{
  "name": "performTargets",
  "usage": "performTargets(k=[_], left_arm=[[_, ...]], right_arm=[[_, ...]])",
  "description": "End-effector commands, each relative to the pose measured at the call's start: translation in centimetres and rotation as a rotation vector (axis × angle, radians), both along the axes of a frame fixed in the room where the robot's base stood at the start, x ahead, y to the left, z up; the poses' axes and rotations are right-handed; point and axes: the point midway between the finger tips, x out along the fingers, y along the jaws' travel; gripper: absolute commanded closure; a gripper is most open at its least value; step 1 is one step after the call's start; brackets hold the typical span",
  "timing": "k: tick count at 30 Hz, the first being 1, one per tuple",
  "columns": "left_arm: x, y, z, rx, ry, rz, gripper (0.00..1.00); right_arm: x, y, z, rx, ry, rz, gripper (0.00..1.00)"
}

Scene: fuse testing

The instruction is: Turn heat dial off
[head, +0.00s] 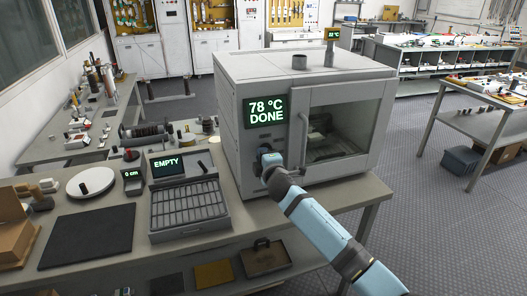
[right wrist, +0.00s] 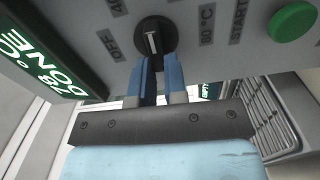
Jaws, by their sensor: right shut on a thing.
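The heat dial (right wrist: 156,33) is a black round knob with a white pointer line on the oven's front panel. "OFF" is printed to its left and "80 °C" to its right in the right wrist view. The pointer stands between these labels. My right gripper (right wrist: 160,62) is shut on the dial, its blue fingers at the knob's lower part. In the head view my right gripper (head: 268,160) covers the dial on the grey oven (head: 230,110). The oven display (head: 265,109) reads "78 °C DONE". My left gripper is not in view.
A green START button (right wrist: 292,21) is right of the dial. The oven's glass door (head: 340,130) is right of the panel. A tester reading "EMPTY" (head: 167,164) and a dark mat (head: 88,236) are on the bench to the left.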

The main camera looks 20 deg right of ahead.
Motion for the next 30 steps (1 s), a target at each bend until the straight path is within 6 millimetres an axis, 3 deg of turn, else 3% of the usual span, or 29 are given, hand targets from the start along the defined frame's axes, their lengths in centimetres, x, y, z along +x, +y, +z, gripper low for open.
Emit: performTargets(k=[30], left_arm=[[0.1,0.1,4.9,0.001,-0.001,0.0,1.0]], right_arm=[[0.0,-0.8,-1.3,-0.967,-0.033,0.0,1.0]])
